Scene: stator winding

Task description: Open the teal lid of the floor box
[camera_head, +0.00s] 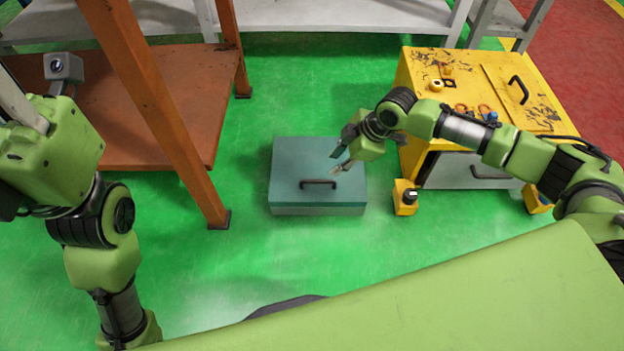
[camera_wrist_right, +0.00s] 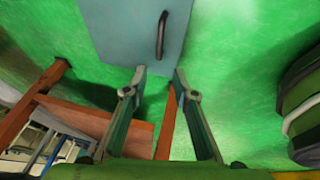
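The floor box stands on the green floor with its teal lid (camera_head: 300,160) closed. A dark handle (camera_head: 318,184) sits near the lid's front edge; it also shows in the right wrist view (camera_wrist_right: 161,34). My right gripper (camera_head: 338,161) is above the right part of the lid, apart from the handle. In the right wrist view its two fingers (camera_wrist_right: 158,75) are spread with nothing between them, and the lid (camera_wrist_right: 120,35) lies beyond the tips. My left arm is at the left edge of the head view; its gripper's fingers cannot be made out.
A yellow cabinet (camera_head: 415,75) with a lidded top stands to the right of the box. An orange-brown shelf frame (camera_head: 165,115) with a post stands to the left. Grey benches (camera_head: 340,14) are at the back. The green floor around the box is clear.

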